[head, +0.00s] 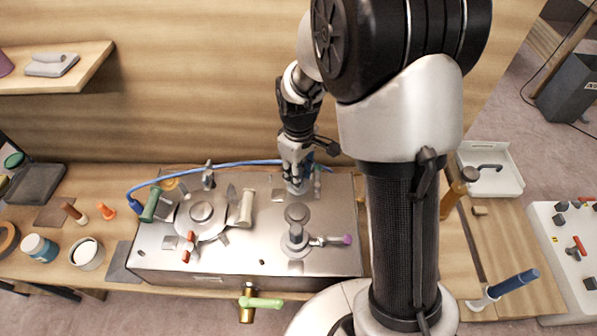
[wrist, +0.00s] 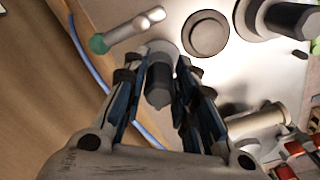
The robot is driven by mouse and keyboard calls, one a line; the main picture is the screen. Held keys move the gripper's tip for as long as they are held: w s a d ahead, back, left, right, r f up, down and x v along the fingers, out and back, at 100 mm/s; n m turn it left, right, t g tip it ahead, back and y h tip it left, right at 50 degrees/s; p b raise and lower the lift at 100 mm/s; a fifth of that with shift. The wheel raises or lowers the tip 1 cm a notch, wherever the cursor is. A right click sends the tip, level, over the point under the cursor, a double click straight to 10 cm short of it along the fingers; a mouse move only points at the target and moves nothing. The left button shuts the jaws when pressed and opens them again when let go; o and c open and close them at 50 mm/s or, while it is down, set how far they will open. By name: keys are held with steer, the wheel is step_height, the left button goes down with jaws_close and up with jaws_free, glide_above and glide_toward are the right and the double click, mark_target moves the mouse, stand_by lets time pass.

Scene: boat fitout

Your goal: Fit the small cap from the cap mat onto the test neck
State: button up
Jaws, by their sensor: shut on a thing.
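My gripper (head: 292,168) points down over the back of the steel panel. In the wrist view my gripper (wrist: 157,101) has its fingers closed around a small dark grey cylindrical piece, which I take to be the small cap (wrist: 158,84). A lighter round grey fitting (wrist: 161,51) shows just beyond it, in line with it. It looks like a neck on the panel, but I cannot tell whether cap and neck touch. In the head view the fingers hide the cap. I cannot single out the cap mat with certainty.
The steel panel (head: 160,262) carries a flat round disc (head: 297,213), a post with a purple-tipped lever (head: 332,240), a beige cylinder (head: 246,208) and a round flange (head: 201,212). A blue hose (head: 226,165) runs along the back. Jars and a dark tray (head: 38,184) stand left.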

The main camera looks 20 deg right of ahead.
steer(key=shift+f, duration=0.2)
steer(key=shift+f+b, duration=0.35)
steer(key=shift+f, duration=0.05)
steer(key=shift+f, duration=0.3)
steer(key=shift+f+b, duration=0.35)
steer(key=shift+b, duration=0.1)
stand_by(0.4)
steer(key=o, duration=1.1)
steer(key=shift+o, duration=0.5)
